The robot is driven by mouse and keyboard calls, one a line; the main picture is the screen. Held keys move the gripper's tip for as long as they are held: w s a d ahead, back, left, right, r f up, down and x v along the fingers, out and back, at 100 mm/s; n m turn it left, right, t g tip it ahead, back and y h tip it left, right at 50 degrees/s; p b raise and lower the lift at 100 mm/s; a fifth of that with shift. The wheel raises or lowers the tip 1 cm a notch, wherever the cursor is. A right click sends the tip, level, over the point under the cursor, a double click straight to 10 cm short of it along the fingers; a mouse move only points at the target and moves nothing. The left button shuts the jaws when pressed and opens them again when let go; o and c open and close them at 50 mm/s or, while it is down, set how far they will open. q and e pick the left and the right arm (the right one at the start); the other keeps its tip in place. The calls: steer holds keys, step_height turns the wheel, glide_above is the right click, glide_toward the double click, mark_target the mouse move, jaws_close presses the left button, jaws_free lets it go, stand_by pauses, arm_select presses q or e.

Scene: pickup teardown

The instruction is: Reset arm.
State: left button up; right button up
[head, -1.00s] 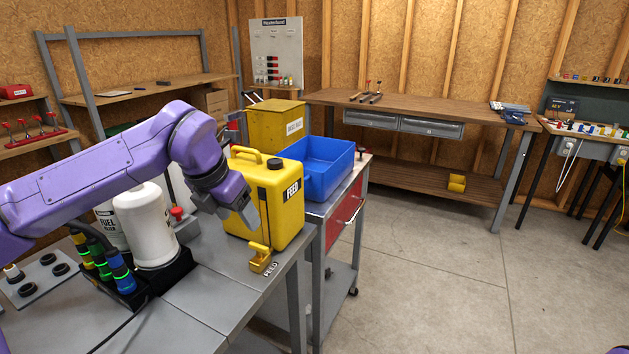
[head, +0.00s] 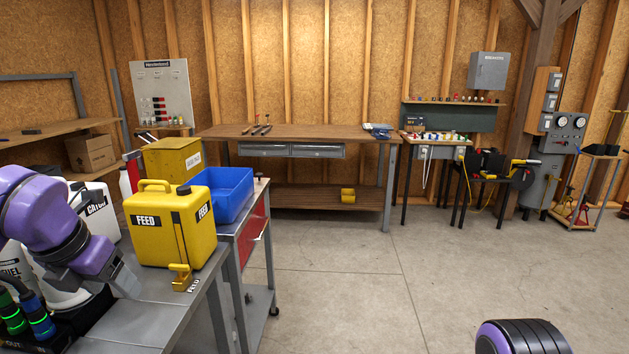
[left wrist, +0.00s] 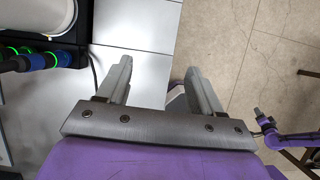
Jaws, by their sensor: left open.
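My left arm is purple and comes in at the left of the head view. Its gripper (head: 128,284) hangs over the grey bench, left of and in front of the yellow FEED can (head: 165,232). In the left wrist view the two grey fingers (left wrist: 160,72) are apart with nothing between them, over the bench edge and floor. A purple arm with a small grey end (left wrist: 260,115), which looks like my right one, shows at the right of that view. Its finger state is too small to tell. A purple and black part of mine shows at the bottom right of the head view.
White containers (head: 98,215) and dark holders with lit blue and green connectors (head: 38,318) stand on the bench at left. A yellow hook (head: 181,278) is at the bench edge. A blue bin (head: 222,192) sits on the cart behind. The concrete floor (head: 350,290) at right is clear.

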arm_select(q)
steer(key=d+f+m+t+y, duration=0.15)
steer(key=d+f+m, duration=0.3)
steer(key=f, duration=0.55)
steer(key=d+f+m+t+y, duration=0.15)
steer(key=d+f+m, duration=0.35)
steer(key=f, duration=0.5)
steer(key=d+f+m+y, duration=0.3)
steer(key=f+m, duration=0.3)
steer(key=f, duration=0.4)
steer(key=s+a+f+m+g, duration=0.1)
steer(key=s+a+f+m, duration=0.2)
steer(key=s, duration=0.5)
steer(key=s+a+f+m+g+h, duration=0.1)
steer(key=s+a+f+m+g, duration=0.1)
steer(key=s+f+m, duration=0.3)
steer(key=s+a+f+m+g+h, duration=0.1)
steer(key=s+a+f+m, duration=0.3)
steer(key=s+f, duration=0.4)
steer(key=s, duration=0.5)
steer(key=shift+s+a+f+m, duration=0.15)
steer(key=shift+a+f+m, duration=0.1)
steer(key=shift+m, duration=0.1)
